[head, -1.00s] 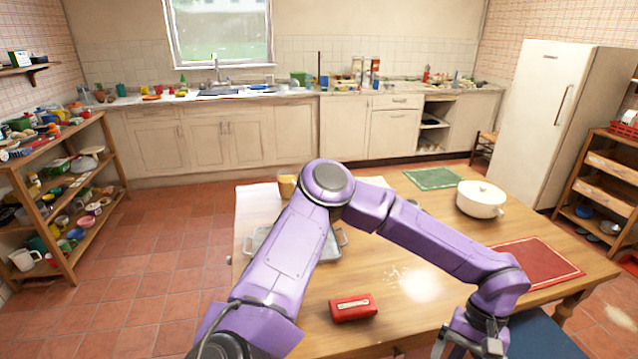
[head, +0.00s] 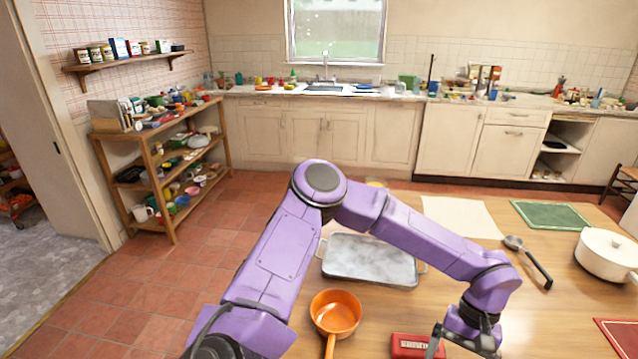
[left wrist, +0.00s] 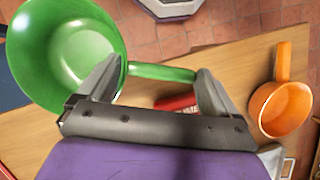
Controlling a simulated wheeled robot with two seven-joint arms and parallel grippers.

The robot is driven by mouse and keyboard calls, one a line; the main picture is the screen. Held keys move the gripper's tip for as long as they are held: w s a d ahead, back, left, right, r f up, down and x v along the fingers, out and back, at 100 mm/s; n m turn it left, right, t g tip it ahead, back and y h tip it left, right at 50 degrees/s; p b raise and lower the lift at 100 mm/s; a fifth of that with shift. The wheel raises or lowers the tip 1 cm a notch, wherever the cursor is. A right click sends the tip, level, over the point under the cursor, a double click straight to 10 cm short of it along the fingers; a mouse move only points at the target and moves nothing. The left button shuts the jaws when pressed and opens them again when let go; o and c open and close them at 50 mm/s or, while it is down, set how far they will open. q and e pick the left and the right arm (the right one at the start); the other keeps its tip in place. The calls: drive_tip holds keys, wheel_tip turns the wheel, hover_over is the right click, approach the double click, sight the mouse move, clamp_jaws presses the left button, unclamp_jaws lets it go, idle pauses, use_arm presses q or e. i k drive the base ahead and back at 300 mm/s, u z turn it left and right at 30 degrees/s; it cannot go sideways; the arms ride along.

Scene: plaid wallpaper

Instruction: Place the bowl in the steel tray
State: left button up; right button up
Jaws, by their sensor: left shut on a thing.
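A green bowl (left wrist: 65,50) with a straight handle shows at the left of the left wrist view, its inside facing the camera. My left gripper (left wrist: 157,85) is shut on its handle, which runs between the fingers. In the head view my left gripper (head: 465,343) is at the bottom edge, over the front of the table, and the green bowl is out of that view. The steel tray (head: 370,262) lies on the table behind my forearm, with bare grey metal showing; the arm hides part of its edge. My right gripper is not in view.
An orange pan (head: 335,313) stands in front of the tray, handle toward me. A red box (head: 414,346) lies near my left gripper. A ladle (head: 528,260), a white pot (head: 607,255) and a green mat (head: 550,215) are to the right.

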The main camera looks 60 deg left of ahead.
sight(359, 267)
drive_tip(key=u, duration=0.75)
drive_tip(key=i, duration=0.9)
drive_tip(key=u, duration=0.55)
